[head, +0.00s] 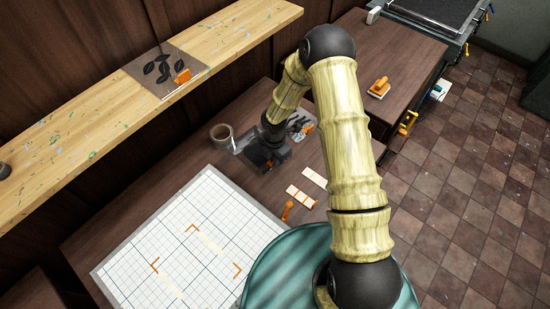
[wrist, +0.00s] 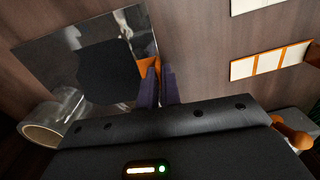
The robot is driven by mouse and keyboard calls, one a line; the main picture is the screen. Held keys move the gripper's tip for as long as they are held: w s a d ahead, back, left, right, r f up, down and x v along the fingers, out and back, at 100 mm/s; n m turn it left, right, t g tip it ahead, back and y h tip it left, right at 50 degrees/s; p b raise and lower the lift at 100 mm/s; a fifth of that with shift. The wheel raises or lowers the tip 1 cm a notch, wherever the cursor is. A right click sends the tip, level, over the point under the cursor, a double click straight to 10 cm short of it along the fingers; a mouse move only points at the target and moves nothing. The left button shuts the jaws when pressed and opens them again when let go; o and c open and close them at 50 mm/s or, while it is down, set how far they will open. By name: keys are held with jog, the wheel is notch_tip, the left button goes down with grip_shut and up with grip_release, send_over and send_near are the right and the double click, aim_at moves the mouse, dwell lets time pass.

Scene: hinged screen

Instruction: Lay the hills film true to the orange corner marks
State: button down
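A clear film with a dark rounded shape, likely the hills film (wrist: 95,70), fills the upper left of the wrist view. In the head view it shows as a glossy patch (head: 243,147) beside my gripper (head: 268,156). In the wrist view the fingers of my gripper (wrist: 160,88) are close together at the film's orange tab (wrist: 150,66) and look shut on it. Whether the film is clear of the table cannot be told. The orange corner marks (head: 192,228) are on a white gridded board (head: 130,250) at the front left; the arm hides part of the table.
A tape roll (head: 222,132) stands beside the film. Swatch strips (head: 301,196) and an orange-handled tool (head: 287,211) lie right of the board. An orange stamp (head: 379,88) is farther back.

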jog(key=shift+r, duration=0.15)
dwell(0.3)
jog(key=shift+w+r+p, duration=0.1)
jog(key=shift+r+p, duration=1.5)
jog(key=shift+r, duration=0.35)
notch_tip(320, 180, up, 5)
jog(key=p, duration=0.5)
jog(key=shift+d, duration=0.15)
